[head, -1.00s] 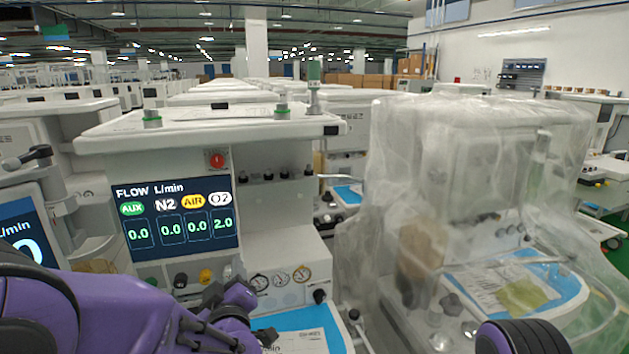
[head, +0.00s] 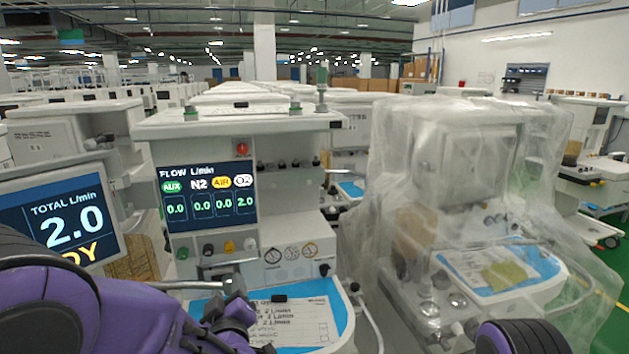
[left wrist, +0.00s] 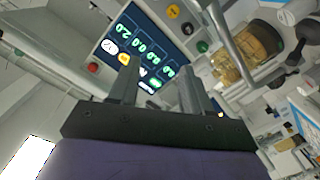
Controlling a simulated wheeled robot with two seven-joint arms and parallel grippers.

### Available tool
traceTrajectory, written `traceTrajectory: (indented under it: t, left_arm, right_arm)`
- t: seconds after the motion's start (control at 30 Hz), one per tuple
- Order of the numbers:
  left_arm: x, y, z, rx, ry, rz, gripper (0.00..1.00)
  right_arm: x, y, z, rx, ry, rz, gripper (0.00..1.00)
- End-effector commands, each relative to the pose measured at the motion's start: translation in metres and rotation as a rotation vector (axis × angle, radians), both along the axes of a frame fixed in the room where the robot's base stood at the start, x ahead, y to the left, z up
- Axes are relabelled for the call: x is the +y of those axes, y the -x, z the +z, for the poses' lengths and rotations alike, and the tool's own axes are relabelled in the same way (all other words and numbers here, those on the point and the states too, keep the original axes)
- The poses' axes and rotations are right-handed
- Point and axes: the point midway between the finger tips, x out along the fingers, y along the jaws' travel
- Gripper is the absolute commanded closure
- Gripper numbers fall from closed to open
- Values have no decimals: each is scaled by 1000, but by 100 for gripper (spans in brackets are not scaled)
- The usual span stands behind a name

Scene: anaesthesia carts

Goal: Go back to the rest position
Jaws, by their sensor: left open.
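My left gripper (head: 236,292) is in front of the anaesthesia cart, over its blue-edged work surface (head: 343,325). In the left wrist view my left gripper (left wrist: 158,92) has its two dark fingers apart with nothing held between them. The cart's flow screen (head: 208,197) reads AUX 0.0, N2 0.0, AIR 0.0 and O2 2.0. It also shows upside down in the left wrist view (left wrist: 143,45), behind the fingers. A row of knobs sits below the screen, including a yellow knob (head: 229,246). My right gripper is not in view; only a dark part of my right arm shows.
A second screen (head: 65,220) reading TOTAL 2.0 stands at the left. A plastic-covered cart (head: 400,170) stands close on the right. A printed sheet (head: 290,322) lies on the work surface. Gauges (head: 291,253) line the cart's front. Green floor shows at far right.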

Motion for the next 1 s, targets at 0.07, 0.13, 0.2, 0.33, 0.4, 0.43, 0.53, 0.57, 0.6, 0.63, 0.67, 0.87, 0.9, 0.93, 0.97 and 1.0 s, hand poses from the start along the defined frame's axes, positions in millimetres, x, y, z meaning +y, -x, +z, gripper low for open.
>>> traceTrajectory:
  t: [0.07,0.13,0.2,0.33,0.4,0.43,0.53,0.57,0.6,0.63,0.67,0.87,0.9,0.93,0.97,1.0]
  left_arm:
    - [4,3,-18,39,-5,0,52]
    - [9,7,-34,77,-10,0,52]
    - [16,13,-54,121,-17,2,52]
    - [30,30,-98,227,-29,4,52]
    - [38,44,-126,295,-37,2,52]
    - [43,51,-139,329,-40,2,52]
    - [58,84,-189,462,-52,-2,52]
    - [63,97,-206,510,-56,-3,52]
    - [71,117,-229,579,-60,-5,52]
    - [76,135,-246,633,-64,-8,52]
    - [82,153,-262,688,-66,-9,52]
    - [108,263,-331,990,-72,-29,52]
    - [111,283,-339,1037,-72,-32,52]
    - [114,298,-344,1073,-71,-33,52]
    - [117,312,-349,1109,-70,-35,52]
    - [119,330,-354,1152,-69,-40,52]
  right_arm:
    - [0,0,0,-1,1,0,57]
    - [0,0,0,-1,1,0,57]
    - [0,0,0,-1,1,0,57]
    - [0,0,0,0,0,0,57]
    - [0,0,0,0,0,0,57]
    - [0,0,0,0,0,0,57]
    - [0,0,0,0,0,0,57]
    - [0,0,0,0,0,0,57]
    - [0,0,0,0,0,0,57]
    - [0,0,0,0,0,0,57]
    - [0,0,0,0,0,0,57]
    - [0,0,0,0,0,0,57]
    - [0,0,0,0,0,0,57]
    - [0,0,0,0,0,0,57]
    - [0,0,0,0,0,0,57]
    - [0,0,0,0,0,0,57]
